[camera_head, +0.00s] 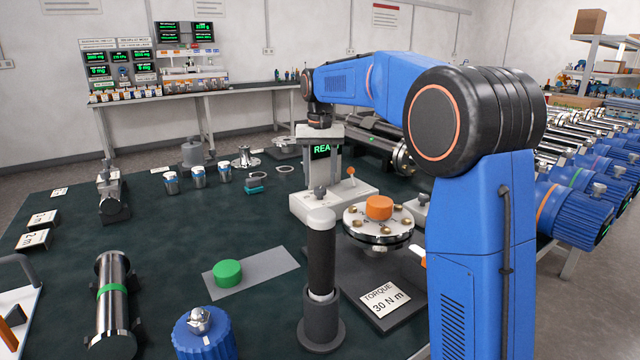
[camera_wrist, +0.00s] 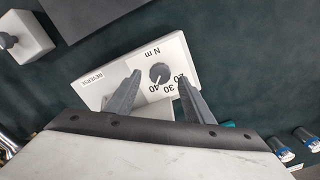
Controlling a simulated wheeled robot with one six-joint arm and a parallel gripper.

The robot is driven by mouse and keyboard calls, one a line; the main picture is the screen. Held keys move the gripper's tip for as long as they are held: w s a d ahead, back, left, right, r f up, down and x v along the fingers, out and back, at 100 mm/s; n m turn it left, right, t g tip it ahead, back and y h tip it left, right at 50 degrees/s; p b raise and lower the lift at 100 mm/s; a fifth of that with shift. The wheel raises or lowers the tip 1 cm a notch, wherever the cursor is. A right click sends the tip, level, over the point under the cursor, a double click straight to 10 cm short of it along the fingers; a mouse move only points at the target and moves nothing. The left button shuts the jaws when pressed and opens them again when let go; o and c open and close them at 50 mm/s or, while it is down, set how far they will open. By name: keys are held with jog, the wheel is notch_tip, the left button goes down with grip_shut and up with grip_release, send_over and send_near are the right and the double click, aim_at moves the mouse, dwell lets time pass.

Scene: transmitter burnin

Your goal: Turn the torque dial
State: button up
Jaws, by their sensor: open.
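The torque dial is a small dark round knob (camera_wrist: 159,73) on a white box (camera_wrist: 90,75) marked "N m", "20", "30", "40" and "REVERSE". In the wrist view my gripper (camera_wrist: 160,78) is open, with one finger on either side of the knob. I cannot tell how far the fingertips are above it. In the head view the white box (camera_head: 352,199) stands mid-table, with the knob (camera_head: 320,191) at its left and an orange-tipped lever at its right. My gripper (camera_head: 320,132) is above and behind it; its fingertips are not clear there.
A dark-handled upright tool (camera_head: 320,255) stands in front of the box. A bolted flange with an orange cap (camera_head: 379,207) is at its right, near a "TORQUE 30 N m" card (camera_head: 385,298).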

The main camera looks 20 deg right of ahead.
aim_at(320, 194)
jog(key=shift+f, duration=1.25)
jog(key=shift+c, duration=0.3)
jog(key=c, duration=1)
jog(key=shift+n, duration=0.4)
jog(key=n, duration=0.3)
jog(key=shift+n, duration=0.3)
jog(key=n, duration=0.4)
jog(key=shift+n, duration=0.3)
